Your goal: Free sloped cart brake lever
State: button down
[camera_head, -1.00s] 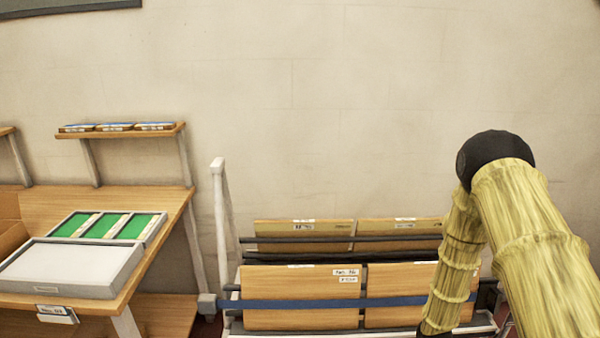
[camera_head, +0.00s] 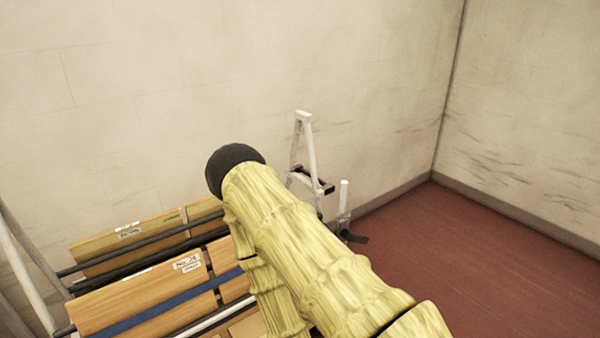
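The cart (camera_head: 62,277) stands against the wall at lower left, with wooden panels (camera_head: 140,297) in rows between dark bars and a blue strap across the front row. At its right end is a white A-shaped frame (camera_head: 306,150). Beside that stands a short white upright (camera_head: 344,197) with a dark piece at its foot; I cannot tell whether this is the brake lever. My yellow arm with its black elbow covers the middle of the cart. My gripper is out of view.
Bare red floor (camera_head: 480,260) lies open to the right of the cart. A pale wall (camera_head: 200,70) runs behind it and meets another wall (camera_head: 540,120) in a corner at right. Labels (camera_head: 187,262) are on the panels.

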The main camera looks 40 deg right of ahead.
aim_at(350, 235)
jog(key=z, duration=1.6)
jog(key=k, duration=0.5)
jog(key=u, duration=0.45)
jog(key=i, duration=1.3)
jog(key=z, duration=0.65)
